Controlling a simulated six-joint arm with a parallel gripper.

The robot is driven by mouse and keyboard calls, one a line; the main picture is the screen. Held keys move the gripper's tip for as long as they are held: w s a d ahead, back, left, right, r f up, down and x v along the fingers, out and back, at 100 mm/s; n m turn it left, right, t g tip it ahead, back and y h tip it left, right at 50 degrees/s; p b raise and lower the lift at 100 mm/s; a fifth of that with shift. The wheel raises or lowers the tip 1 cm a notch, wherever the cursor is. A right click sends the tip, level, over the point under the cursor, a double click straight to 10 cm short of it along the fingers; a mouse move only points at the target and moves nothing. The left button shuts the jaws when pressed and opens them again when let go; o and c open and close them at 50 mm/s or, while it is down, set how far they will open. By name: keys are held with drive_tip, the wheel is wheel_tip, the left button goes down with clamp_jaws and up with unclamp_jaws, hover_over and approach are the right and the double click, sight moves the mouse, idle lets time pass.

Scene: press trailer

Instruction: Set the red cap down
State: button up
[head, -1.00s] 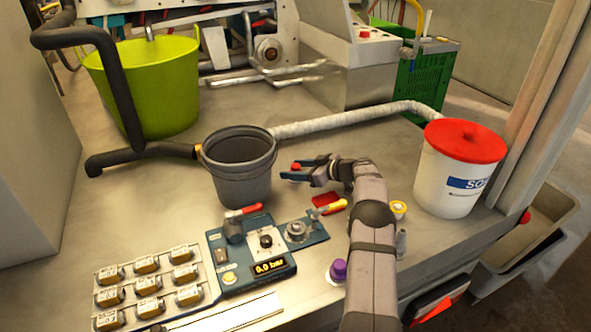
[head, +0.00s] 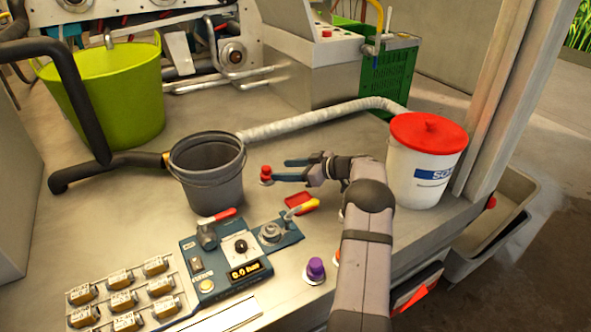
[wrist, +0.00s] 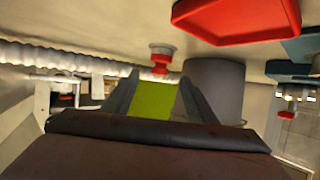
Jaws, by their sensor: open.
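The small red cap (head: 266,171) stands upright on a pale round base on the bench, right of the dark grey bucket. My gripper (head: 280,170) is open, its fingers pointing left towards the cap from just to its right. In the wrist view, which shows the bench at the top, the red cap (wrist: 160,58) appears beyond the fingertips, between their lines. The open fingers (wrist: 159,78) hold nothing there. A thin gap seems to lie between the fingertips and the cap.
The dark grey bucket (head: 208,185) stands close left of the cap. A red dish (head: 298,201) and the blue valve panel (head: 215,270) lie in front. A white bucket with red lid (head: 428,132) stands right. A pale hose (head: 320,117) runs behind.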

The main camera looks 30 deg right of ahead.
drive_tip(key=shift+v, duration=1.75)
drive_tip(key=w+a+r+m+t+h+p, duration=0.1)
drive_tip(key=w+a+r+m+h+p, duration=0.15)
drive_tip(key=r+h+p, duration=0.4)
drive_tip(key=w+a+r+m+t+h+p, duration=0.1)
drive_tip(key=w+a+r+m+p, duration=0.15)
drive_tip(key=r, duration=0.75)
drive_tip(key=s+a+g+p, duration=0.4)
drive_tip(key=s+a, duration=0.3)
drive_tip(key=s, duration=0.7)
drive_tip(key=s+a+f+g+p, duration=0.1)
drive_tip(key=s+a+g+p, duration=0.2)
drive_tip(key=s, duration=1)
drive_tip(key=s+a+f+m+g+p, duration=0.1)
drive_tip(key=s+a+g+p, duration=0.3)
drive_tip(key=s+a, duration=0.7)
drive_tip(key=s+g, duration=0.2)
drive_tip(key=s, duration=0.1)
drive_tip(key=shift+s+a+p, duration=0.3)
drive_tip(key=shift+s, duration=0.1)
drive_tip(key=shift+y, duration=0.25)
